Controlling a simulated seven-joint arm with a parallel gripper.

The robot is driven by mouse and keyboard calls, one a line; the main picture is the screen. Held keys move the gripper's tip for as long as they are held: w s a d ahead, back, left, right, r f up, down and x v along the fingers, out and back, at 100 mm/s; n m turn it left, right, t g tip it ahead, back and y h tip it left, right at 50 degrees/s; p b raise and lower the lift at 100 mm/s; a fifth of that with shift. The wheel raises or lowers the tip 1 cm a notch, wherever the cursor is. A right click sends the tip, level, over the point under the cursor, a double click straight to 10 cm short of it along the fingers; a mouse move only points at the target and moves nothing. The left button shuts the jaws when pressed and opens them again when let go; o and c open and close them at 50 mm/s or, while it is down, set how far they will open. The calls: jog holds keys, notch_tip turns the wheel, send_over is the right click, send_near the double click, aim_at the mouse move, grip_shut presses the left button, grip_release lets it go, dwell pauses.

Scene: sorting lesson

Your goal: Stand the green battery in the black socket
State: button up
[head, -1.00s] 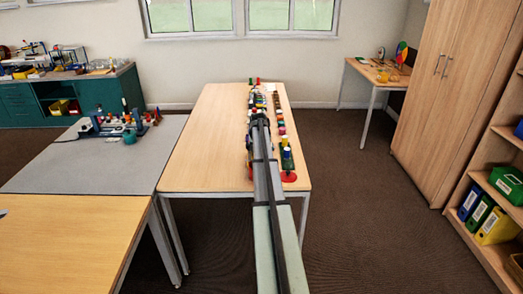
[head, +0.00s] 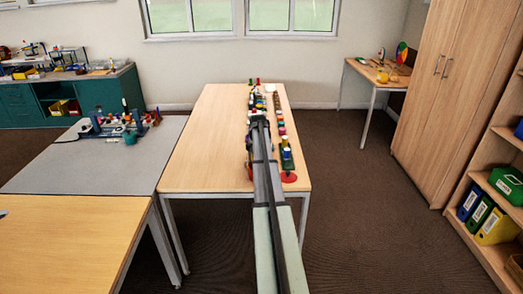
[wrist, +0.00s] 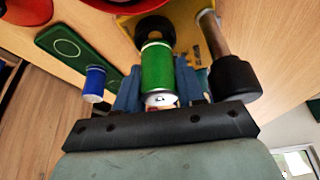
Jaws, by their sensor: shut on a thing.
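The green battery (wrist: 157,68) is between the blue fingers of my gripper (wrist: 158,84) in the wrist view, and the gripper is shut on it. Its silver end faces the camera. A black ring-shaped socket (wrist: 153,27) shows just beyond the battery's far end, beside a yellow piece. The battery overlaps the socket's near edge in the picture; I cannot tell whether they touch. In the head view my arm hides the battery, the socket and most of the gripper.
A black-headed mallet (wrist: 232,78) with a wooden handle lies close on the right in the wrist view. A blue cylinder (wrist: 94,83) and a green board (wrist: 66,46) are on the left. The left part of the wooden table (head: 205,140) is clear in the head view.

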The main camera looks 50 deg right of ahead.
jog(key=shift+f, duration=0.55)
jog(key=shift+r, duration=0.8)
dwell(0.3)
jog(key=shift+f, duration=0.75)
dwell(0.9)
jog(key=o, duration=0.8)
jog(key=shift+o, duration=0.2)
jog(key=v, duration=1.1)
jog(key=shift+r, duration=0.15)
dwell(0.5)
jog(key=shift+r, duration=2.85)
